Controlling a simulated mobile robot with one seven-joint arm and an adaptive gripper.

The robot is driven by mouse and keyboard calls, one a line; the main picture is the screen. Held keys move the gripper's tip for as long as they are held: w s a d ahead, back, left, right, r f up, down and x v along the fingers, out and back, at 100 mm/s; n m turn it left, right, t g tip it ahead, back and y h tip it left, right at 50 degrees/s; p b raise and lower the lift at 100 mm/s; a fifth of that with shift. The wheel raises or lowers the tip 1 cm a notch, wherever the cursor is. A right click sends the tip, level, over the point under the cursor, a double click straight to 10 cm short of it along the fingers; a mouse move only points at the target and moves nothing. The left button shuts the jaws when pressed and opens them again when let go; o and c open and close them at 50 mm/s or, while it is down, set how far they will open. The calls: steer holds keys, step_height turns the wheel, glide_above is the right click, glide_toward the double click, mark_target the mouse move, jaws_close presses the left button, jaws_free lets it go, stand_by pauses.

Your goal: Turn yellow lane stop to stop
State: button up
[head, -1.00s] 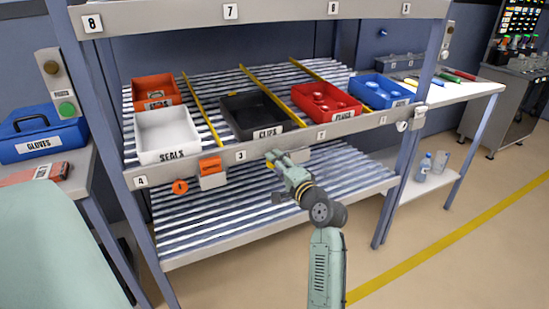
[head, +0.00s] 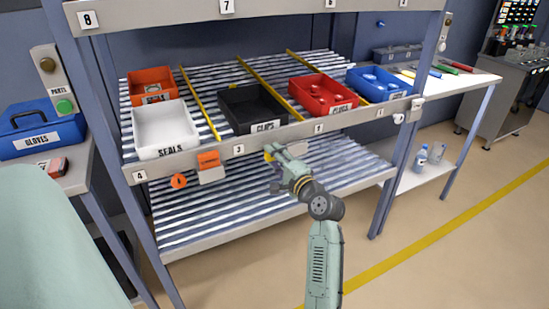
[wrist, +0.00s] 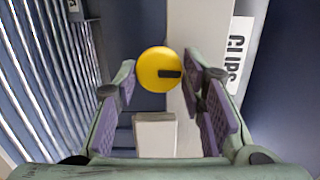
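The yellow lane stop (wrist: 158,69) is a round yellow knob with a short black mark, on the pale front rail of the shelf beside the CLIPS label. The black mark points to the right in the wrist view. My gripper (wrist: 159,72) is open, with its purple-padded fingers on either side of the knob. Whether the pads touch the knob is hard to tell.
A white SEALS bin (head: 162,123), red PLUGS bin (head: 318,82) and blue bin (head: 374,75) sit on the sloped rollers. An orange tag (head: 208,159) and orange disc (head: 179,180) hang at the rail, left of my gripper. The lower rollers are bare.

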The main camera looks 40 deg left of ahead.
steer(key=o, duration=0.3)
steer(key=shift+d, duration=0.1)
steer(key=v, duration=1.1)
steer(key=shift+s+d, duration=0.15)
steer(key=shift+d, duration=0.25)
